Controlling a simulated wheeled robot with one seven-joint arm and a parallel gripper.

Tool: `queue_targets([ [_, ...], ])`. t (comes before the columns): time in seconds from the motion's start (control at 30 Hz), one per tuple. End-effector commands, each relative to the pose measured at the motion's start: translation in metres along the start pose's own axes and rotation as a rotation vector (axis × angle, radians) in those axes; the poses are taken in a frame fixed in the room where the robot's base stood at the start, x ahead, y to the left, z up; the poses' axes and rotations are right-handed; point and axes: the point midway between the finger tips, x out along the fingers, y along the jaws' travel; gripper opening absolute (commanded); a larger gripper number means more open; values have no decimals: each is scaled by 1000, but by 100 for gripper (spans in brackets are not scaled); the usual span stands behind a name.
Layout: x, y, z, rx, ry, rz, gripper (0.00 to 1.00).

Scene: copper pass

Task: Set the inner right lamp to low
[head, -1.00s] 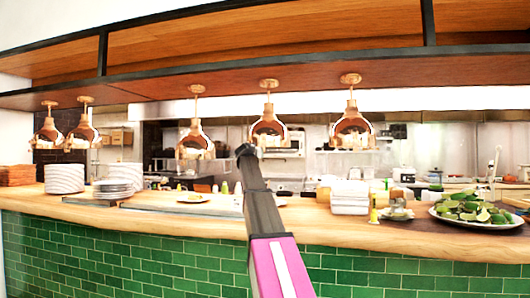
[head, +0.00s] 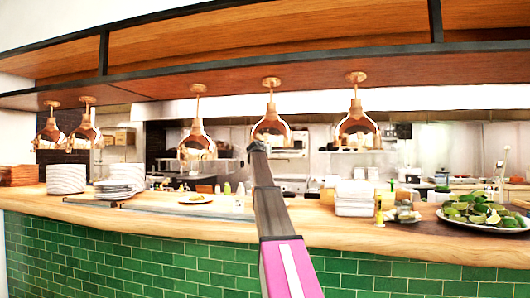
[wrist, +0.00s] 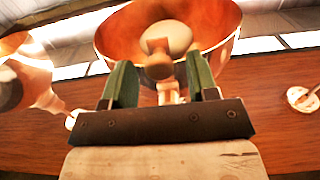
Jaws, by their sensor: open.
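Copper heat lamps hang in a row over the counter. The inner right lamp (head: 271,128) appears to be the second from the right, with the end of my arm just below its rim. In the wrist view its copper shade (wrist: 222,22) opens toward me, with a pale round bulb (wrist: 170,37) inside. A small wooden knob (wrist: 158,62) shows in front of the bulb. My gripper (wrist: 160,80) is open, its green fingers on either side of the knob in the picture. Nothing is seen held, and I cannot tell whether the knob lies between the fingertips in depth.
Neighbouring lamps hang to the left (head: 197,142) and right (head: 357,128); part of the left one (wrist: 30,85) also shows in the wrist view. Below are the wooden counter (head: 340,232), plates (head: 66,178), white containers (head: 354,198) and a lime platter (head: 484,218). A wooden shelf (head: 260,55) runs above.

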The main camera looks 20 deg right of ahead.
Motion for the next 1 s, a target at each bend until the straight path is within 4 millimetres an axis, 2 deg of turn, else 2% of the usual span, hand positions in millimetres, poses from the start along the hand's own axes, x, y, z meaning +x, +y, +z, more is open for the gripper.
queue_targets([
  [0.03,8,-1,-1,0,0,0,53],
  [0.13,13,-1,0,0,0,-1,53],
  [0.4,14,0,0,1,1,-1,53],
  [0.57,14,0,0,1,1,-1,1],
  [0.77,13,0,8,0,0,-1,0],
  [1.0,12,1,58,0,-4,1,0],
])
